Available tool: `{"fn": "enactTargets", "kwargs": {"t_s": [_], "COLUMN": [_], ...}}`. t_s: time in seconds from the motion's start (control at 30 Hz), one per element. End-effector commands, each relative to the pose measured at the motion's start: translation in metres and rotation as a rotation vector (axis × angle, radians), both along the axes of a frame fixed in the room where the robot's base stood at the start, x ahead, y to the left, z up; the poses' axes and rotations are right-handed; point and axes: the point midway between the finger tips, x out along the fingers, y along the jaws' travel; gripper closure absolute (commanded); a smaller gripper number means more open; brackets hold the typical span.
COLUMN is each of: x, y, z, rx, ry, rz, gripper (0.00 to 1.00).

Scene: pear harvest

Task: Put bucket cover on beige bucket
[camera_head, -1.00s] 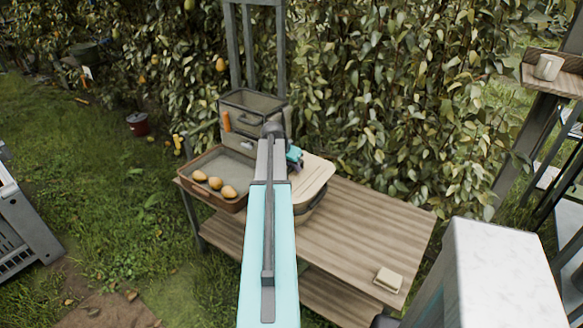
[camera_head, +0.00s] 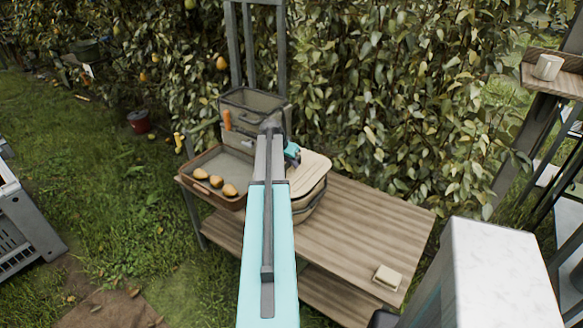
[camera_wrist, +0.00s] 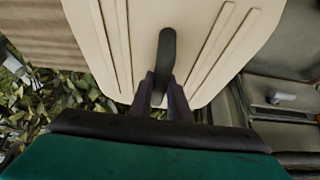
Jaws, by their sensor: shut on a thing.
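The bucket cover (camera_head: 311,170) is a flat beige lid with raised ribs. It is above the beige bucket (camera_head: 312,201) on the wooden table, roughly lined up with it. I cannot tell whether the cover touches the rim, as my arm hides the left side. My gripper (camera_head: 292,153) is at the cover's far left part in the head view. In the wrist view my gripper (camera_wrist: 162,98) is shut on the cover's dark handle (camera_wrist: 166,55), and the ribbed cover (camera_wrist: 200,30) fills the upper middle.
A brown tray (camera_head: 214,197) with several pears stands left of the bucket. A grey crate (camera_head: 253,104) stands behind it. A small beige block (camera_head: 387,278) lies on the front right of the wooden table (camera_head: 365,225); the table between is clear. A leafy hedge is behind.

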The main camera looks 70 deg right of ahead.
Motion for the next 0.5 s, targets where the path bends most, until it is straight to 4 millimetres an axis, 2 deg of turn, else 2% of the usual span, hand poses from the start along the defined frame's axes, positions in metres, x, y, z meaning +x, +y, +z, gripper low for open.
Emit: {"fn": "enactTargets", "kwargs": {"t_s": [0.3, 0.5], "x": [0.000, -0.001], "y": [0.000, 0.000], "z": [-0.024, -0.027], "rx": [0.000, -0.001], "ry": [0.000, 0.000], "rz": [0.000, -0.001], "gripper": [1.00, 1.00]}}
